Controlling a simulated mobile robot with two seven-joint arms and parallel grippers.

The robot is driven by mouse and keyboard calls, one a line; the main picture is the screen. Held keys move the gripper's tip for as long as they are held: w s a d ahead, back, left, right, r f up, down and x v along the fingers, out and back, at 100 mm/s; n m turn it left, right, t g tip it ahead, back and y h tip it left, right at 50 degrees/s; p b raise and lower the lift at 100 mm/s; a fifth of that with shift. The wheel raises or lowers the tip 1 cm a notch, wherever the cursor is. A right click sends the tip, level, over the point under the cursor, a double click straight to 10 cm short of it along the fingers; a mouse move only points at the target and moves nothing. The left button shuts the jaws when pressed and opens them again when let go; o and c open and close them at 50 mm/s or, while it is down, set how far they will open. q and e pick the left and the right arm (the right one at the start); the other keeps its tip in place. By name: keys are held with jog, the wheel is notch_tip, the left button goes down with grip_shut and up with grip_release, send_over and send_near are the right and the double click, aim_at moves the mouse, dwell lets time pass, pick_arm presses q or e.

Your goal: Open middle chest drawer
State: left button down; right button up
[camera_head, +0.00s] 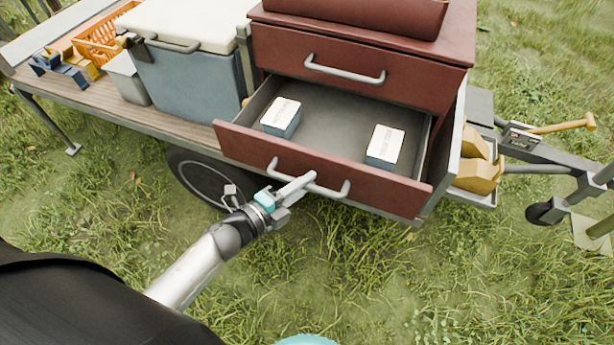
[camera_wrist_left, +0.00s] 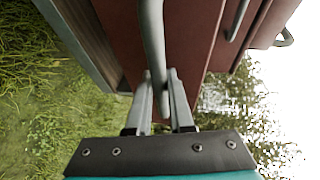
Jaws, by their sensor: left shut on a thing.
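The red chest (camera_head: 362,70) stands on a trailer, with a drawer (camera_head: 232,142) pulled well out below a closed upper drawer (camera_head: 420,82). Two small boxes with white labelled tops, one box (camera_head: 281,117) at the left and one box (camera_head: 385,146) at the right, lie in the open drawer. My left gripper (camera_head: 300,187) is shut on the grey bar handle (camera_head: 330,190) of the open drawer. In the left wrist view, the fingers (camera_wrist_left: 162,92) are around the handle (camera_wrist_left: 152,35). My right gripper is not in view.
A blue cooler (camera_head: 190,85) with a white lid, a grey bin (camera_head: 127,78) and an orange crate (camera_head: 97,40) stand on the trailer bed to the left. A wheel (camera_head: 203,183) is under the bed. The grass (camera_head: 370,270) in front is clear.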

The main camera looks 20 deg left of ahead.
pick_arm(q)
jog(key=shift+s, duration=0.1)
jog(key=c, duration=0.8)
grip_release()
jog(key=v, duration=1.5)
jog(key=shift+p, duration=0.3)
jog(key=shift+r, duration=0.1)
